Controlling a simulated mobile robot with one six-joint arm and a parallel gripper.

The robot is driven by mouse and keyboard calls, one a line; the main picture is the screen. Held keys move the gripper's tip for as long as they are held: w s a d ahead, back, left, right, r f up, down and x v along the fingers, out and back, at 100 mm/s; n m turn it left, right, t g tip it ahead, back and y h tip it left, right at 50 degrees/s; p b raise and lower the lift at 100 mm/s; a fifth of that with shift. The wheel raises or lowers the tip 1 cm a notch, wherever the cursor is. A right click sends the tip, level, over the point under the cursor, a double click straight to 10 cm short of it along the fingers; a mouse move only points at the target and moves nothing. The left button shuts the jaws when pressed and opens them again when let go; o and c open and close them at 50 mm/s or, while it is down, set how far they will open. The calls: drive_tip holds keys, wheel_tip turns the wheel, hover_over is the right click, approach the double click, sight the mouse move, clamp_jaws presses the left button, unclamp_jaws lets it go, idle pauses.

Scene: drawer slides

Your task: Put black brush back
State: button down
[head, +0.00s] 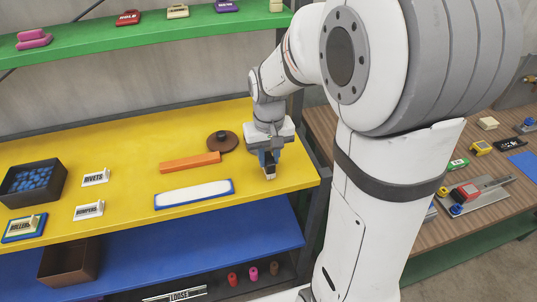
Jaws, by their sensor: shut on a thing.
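My gripper (268,163) points down over the right end of the yellow shelf. It is shut on a small dark piece with a pale tip (270,175), which looks like the black brush. The fingers hide most of it, and I cannot tell whether its tip touches the shelf. A long white pad with a blue rim (195,194) lies on the shelf to the left of my gripper. An orange bar (190,162) and a brown disc with a dark knob (222,141) lie behind it.
The yellow shelf (130,160) also holds a black bin of blue pieces (33,199) and small labels at the left. A dark upright post (318,215) stands at its right end. A green shelf (160,30) hangs above. A wooden bench (470,165) with tools stands right.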

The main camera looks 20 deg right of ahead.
sight(269, 159)
drive_tip(key=shift+f+b, duration=0.45)
drive_tip(key=shift+f, duration=0.15)
drive_tip(key=c, duration=1.5)
unclamp_jaws()
drive_tip(key=shift+c, duration=0.2)
drive_tip(key=o, duration=0.5)
drive_tip(key=shift+c, duration=1.3)
drive_tip(key=shift+r, duration=0.1)
drive_tip(key=shift+r+p, duration=1.95)
drive_tip(key=shift+r, duration=0.55)
